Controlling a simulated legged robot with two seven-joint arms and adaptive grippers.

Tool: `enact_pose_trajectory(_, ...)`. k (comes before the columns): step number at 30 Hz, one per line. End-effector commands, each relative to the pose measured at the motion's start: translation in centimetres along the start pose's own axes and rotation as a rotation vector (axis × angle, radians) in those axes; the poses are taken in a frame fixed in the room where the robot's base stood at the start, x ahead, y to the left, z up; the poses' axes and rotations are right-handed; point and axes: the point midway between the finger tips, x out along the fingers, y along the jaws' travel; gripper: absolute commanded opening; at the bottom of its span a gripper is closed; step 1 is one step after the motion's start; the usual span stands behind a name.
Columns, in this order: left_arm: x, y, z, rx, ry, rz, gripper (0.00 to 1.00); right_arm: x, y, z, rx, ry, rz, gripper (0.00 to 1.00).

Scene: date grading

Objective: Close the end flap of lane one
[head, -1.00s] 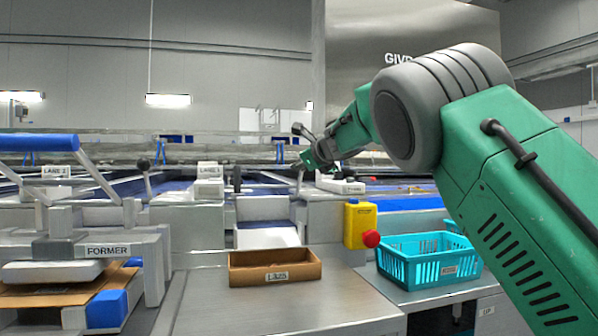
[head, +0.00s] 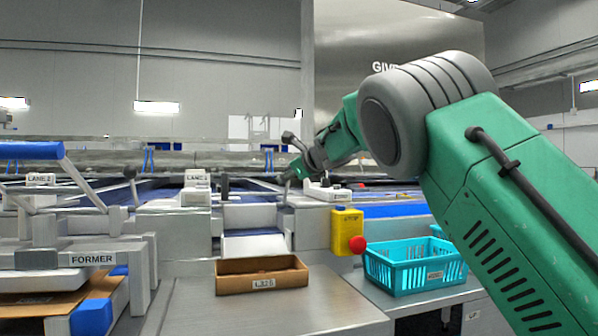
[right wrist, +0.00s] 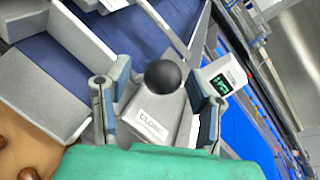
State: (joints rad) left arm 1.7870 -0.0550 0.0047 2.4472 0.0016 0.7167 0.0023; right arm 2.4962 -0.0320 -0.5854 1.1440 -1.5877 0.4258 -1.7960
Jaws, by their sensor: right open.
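The lane one sign (head: 195,177) stands on a grey housing in the head view, its print small. A white sloped plate (head: 255,243) lies at the lane end beside it; I cannot tell if it is the flap. My right gripper (head: 292,172) is small there, at a lever (head: 286,196). In the right wrist view my right gripper (right wrist: 158,92) is open, its two fingers on either side of a black ball knob (right wrist: 165,73). A grey block with a label reading like CLOSE (right wrist: 152,122) lies below the knob. I cannot tell whether the fingers touch the knob.
A brown carton (head: 230,284) sits on the steel table (head: 270,318). A teal basket (head: 385,275) and a yellow box (head: 346,218) with a red button stand to its right. The FORMER station (head: 92,259) is at left. A small device with a green display (right wrist: 222,82) is beside the right finger.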

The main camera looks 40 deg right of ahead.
Motion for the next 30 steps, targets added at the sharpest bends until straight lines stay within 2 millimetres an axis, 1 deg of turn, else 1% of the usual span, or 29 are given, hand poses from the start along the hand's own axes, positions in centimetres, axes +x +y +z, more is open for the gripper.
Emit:
enact_pose_trajectory(5,0.0,0.0,0.0,0.000,0.000,0.000,0.00,-2.8,0.0,0.1,0.002,-0.001,-0.001,0.49)
enact_pose_trajectory(12,0.0,0.0,0.0,0.000,0.000,0.000,0.00,-7.9,0.0,-0.1,0.000,0.002,-0.001,0.49)
enact_pose_trajectory(16,0.0,0.0,-0.1,0.000,0.000,0.000,0.00,-9.9,-0.1,-0.2,0.000,0.002,-0.001,0.49)
enact_pose_trajectory(21,0.0,0.0,-0.1,0.000,0.000,0.000,0.00,-11.3,0.0,-0.4,0.001,0.004,0.001,0.49)
enact_pose_trajectory(30,0.1,0.0,-0.1,0.000,-0.002,0.000,0.00,-11.5,0.0,-0.4,0.000,0.004,0.001,0.49)
